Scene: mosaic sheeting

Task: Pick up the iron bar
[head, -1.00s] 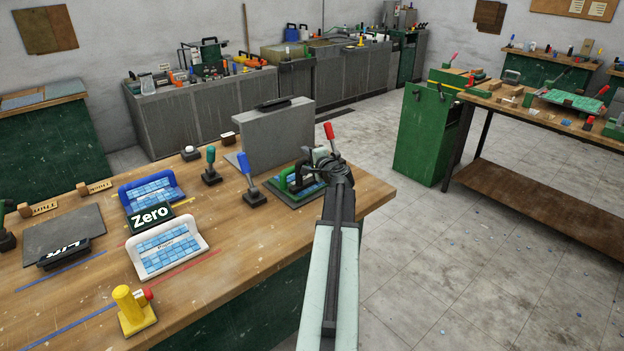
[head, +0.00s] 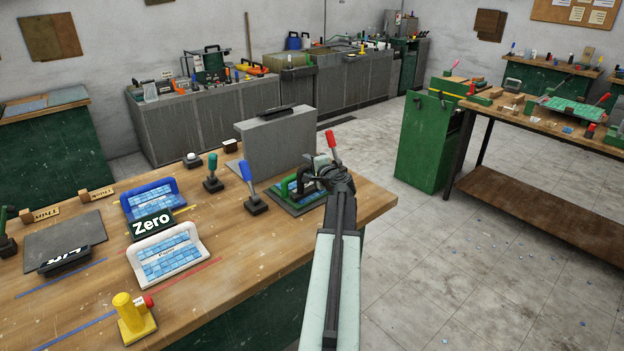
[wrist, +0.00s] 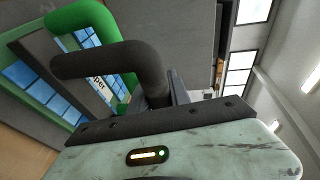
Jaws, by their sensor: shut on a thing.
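The dark iron bar shows in the wrist view as a thick, bent, handle-like rod (wrist: 100,62). It crosses in front of a green handle (wrist: 82,17) and a blue tiled sheet (wrist: 27,78). My gripper (head: 322,170) is shut on the dark rod at the right end of the bench. In the wrist view, one rod end meets the jaws (wrist: 173,88). The green-handled holder (head: 284,187) is just left of my gripper in the head view. My gripper and arm hide part of it. I cannot tell whether the bar is clear of the holder.
A grey block with a black handle (head: 262,144) stands close behind. A blue-handled tool (head: 252,190) and green-handled tool (head: 212,177) stand left. Blue and white tile holders, a Zero sign (head: 151,224) and a yellow fixture (head: 134,317) occupy the bench.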

